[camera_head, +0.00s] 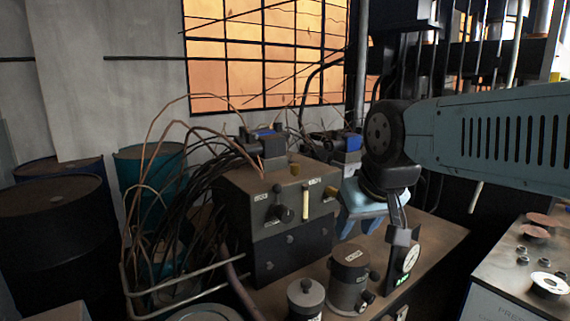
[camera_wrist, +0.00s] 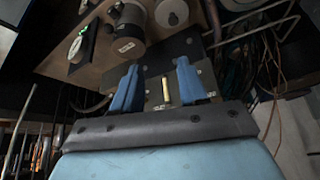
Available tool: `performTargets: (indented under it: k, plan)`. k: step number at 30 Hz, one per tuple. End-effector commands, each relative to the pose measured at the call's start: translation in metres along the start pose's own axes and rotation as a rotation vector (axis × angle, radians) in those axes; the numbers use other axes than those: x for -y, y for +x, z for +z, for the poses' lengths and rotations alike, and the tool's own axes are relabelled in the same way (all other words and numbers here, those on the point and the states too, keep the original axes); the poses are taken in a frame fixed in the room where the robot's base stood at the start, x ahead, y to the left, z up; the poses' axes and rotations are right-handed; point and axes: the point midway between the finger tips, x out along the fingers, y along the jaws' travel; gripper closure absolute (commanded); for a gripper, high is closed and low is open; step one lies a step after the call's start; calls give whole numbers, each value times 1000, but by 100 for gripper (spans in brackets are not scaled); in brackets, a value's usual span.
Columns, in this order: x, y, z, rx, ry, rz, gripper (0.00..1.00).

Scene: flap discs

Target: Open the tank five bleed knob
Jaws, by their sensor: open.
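I cannot read which label says tank five. A dark grey cylindrical tank (camera_head: 349,278) with a pale label stands on the bench, with a small black knob (camera_head: 367,297) low on its right side. It also shows in the wrist view (camera_wrist: 127,28). My gripper (camera_head: 355,215) is open and empty, with blue fingers, right of the box in the head view. In the wrist view the open fingers (camera_wrist: 157,68) flank the brass-coloured strip (camera_wrist: 166,90); contact cannot be told.
A dial gauge (camera_head: 409,258) with a green display stands right of the tank. A smaller lidded cylinder (camera_head: 306,298) stands at the front. Cables (camera_head: 165,185) and a metal rail (camera_head: 185,279) crowd the left. A second bench (camera_head: 500,275) with small parts is at the right.

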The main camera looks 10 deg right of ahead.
Motion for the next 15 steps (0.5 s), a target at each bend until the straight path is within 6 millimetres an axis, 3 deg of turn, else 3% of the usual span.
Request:
performTargets:
  k: [4, 8, 11, 15]
  plan:
    - [0, 0, 0, 0, 0, 0, 56]
    - [0, -2, -5, 3, 10, -1, 44]
    - [0, -5, -17, 18, 43, -3, 41]
    - [2, -13, -52, 52, 136, -5, 41]
